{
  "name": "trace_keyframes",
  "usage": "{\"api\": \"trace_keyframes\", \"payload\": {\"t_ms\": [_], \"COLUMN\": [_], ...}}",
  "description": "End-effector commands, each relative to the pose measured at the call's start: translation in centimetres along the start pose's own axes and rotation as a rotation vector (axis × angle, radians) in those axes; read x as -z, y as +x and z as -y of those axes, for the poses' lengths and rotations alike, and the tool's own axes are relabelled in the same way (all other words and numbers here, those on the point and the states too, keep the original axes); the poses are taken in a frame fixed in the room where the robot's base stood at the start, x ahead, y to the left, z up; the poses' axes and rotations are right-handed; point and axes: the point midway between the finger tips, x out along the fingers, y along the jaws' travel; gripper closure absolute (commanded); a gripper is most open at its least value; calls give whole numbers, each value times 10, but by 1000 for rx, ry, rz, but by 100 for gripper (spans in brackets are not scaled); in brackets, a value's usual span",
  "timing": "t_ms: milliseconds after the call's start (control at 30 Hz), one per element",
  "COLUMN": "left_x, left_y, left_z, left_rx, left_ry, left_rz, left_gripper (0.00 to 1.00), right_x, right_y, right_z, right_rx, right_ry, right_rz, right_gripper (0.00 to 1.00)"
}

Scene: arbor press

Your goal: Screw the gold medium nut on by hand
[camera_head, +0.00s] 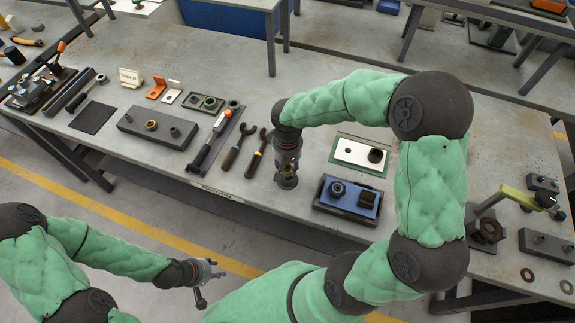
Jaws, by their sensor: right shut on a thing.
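A small gold ring-shaped piece, which looks like a nut (151,125), sits on a long dark block (132,122) at the left of the bench. A dark peg or nut (174,131) stands beside it. My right gripper (287,182) points down over the bench's front edge, right of the wrenches. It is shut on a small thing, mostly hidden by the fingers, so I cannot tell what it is. My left gripper (212,286) is low, over the floor in front of the bench, with its fingers apart and nothing visible between them.
Two open-ended wrenches (236,148) and a torque-type tool (210,143) lie left of my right gripper. A blue fixture (349,184) with a dark round piece and a square block lies to its right. A white plate (362,153) lies behind that.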

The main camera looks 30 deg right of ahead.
Motion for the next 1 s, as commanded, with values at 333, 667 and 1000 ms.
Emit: {"api": "trace_keyframes", "payload": {"t_ms": [333, 667, 1000], "left_x": [0, 0, 1], "left_y": [1, 6, 26], "left_z": [0, 2, 10], "left_rx": [0, 0, 0], "left_ry": [0, 0, 0], "left_rz": [0, 0, 0], "left_gripper": [60, 60, 60], "right_x": [-1, -1, -1], "right_y": [1, 4, 6], "right_z": [0, 0, 1], "right_rx": [0, 0, -1], "right_ry": [-1, 41, 393], "right_rz": [1, 1, 3], "right_gripper": [100, 100, 100]}}
